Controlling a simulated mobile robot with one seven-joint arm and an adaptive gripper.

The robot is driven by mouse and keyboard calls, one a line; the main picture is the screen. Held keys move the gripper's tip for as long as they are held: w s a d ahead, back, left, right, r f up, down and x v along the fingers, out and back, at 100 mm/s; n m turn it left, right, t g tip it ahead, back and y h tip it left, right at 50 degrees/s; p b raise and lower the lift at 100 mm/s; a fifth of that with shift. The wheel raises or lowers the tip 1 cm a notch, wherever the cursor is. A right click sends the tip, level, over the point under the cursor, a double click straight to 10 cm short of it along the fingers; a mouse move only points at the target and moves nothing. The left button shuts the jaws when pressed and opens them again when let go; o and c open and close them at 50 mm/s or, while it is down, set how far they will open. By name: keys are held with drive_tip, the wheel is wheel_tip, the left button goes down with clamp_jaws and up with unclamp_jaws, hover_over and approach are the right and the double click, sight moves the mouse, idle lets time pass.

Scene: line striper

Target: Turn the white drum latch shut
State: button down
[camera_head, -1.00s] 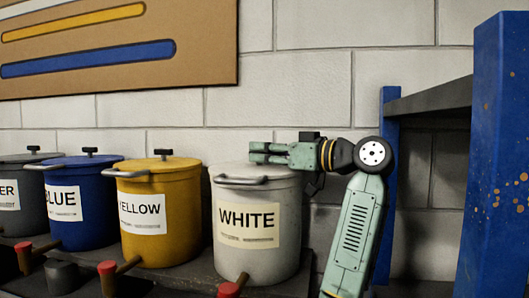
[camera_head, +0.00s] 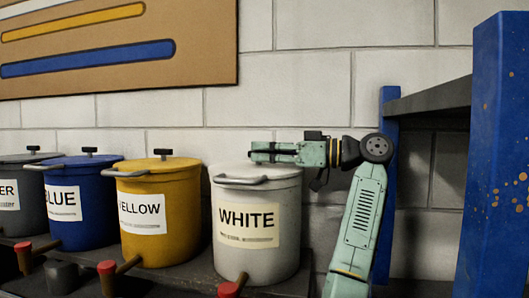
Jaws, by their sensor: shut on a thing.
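The white drum (camera_head: 261,260) stands at the right end of the row, with a "WHITE" label on its front and a grey handle bar at its lid's front edge. My gripper (camera_head: 262,153) reaches in from the right, level over the drum's lid. It is shut on the white drum's latch at the lid's middle. The fingers hide the latch, so how far it is turned cannot be seen.
The yellow drum (camera_head: 178,230), the blue drum (camera_head: 90,205) and a grey drum (camera_head: 20,200) stand to the left, each with a black T-shaped latch on top. Red-ended taps stick out in front. A blue rack post (camera_head: 500,150) stands at right.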

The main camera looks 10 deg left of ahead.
drive_tip(key=shift+w+n+g, duration=0.1)
drive_tip(key=shift+n+g, duration=0.3)
drive_tip(key=shift+g, duration=0.3)
drive_tip(key=c, duration=1.6)
unclamp_jaws()
drive_tip(key=shift+c, duration=0.2)
drive_tip(key=shift+d, duration=0.1)
drive_tip(key=d, duration=0.7)
drive_tip(key=shift+d, duration=0.15)
drive_tip(key=shift+w+f, duration=0.1)
